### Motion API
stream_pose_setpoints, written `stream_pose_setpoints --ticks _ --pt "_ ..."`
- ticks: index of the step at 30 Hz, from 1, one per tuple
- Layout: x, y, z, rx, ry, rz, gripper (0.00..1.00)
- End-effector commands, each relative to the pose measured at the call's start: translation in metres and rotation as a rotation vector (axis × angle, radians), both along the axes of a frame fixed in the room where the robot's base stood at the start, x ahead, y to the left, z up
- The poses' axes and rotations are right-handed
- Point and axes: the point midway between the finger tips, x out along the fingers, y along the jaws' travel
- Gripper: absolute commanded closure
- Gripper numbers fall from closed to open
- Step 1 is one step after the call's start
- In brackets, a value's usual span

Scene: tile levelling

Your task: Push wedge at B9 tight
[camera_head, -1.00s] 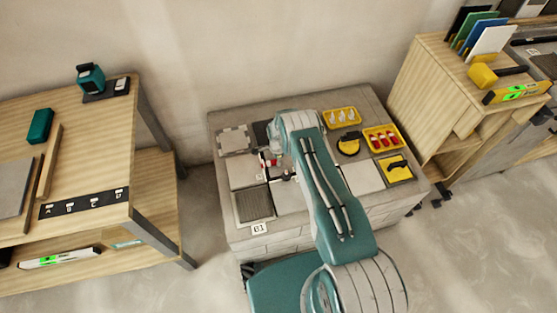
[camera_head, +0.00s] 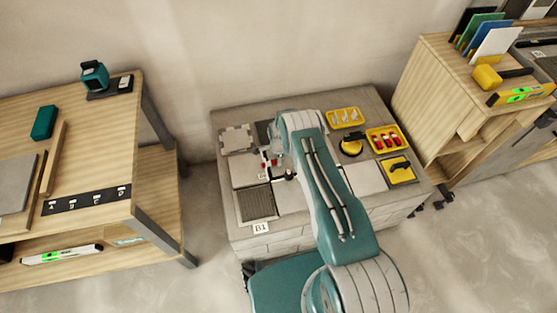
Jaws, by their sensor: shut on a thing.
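My gripper (camera_head: 278,166) is low over the left-centre of the stone-grey work block, at the joint beside a pale tile (camera_head: 244,172). A small red piece, which looks like the wedge (camera_head: 273,162), shows at its fingertips, and the jaws appear shut on it. The fingers are small and partly hidden by my arm. A small white tag (camera_head: 262,175) lies just below the gripper; its text is too small to read. I cannot tell how deep the wedge sits in its clip.
The block (camera_head: 300,232) also holds a yellow tray of red wedges (camera_head: 383,141), a yellow tray of pale clips (camera_head: 346,118), a yellow-and-black suction tool (camera_head: 351,145) and a ribbed grey tile (camera_head: 256,204). A wooden bench (camera_head: 90,180) stands left, a wooden shelf (camera_head: 430,110) right.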

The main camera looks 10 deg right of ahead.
Motion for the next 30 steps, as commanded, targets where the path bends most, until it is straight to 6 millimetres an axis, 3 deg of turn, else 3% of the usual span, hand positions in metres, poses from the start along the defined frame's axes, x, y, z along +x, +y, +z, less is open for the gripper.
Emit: stream_pose_setpoints --ticks 30 --pt "-0.0016 0.0094 -0.0016 0.0 0.004 0.0 1.0"
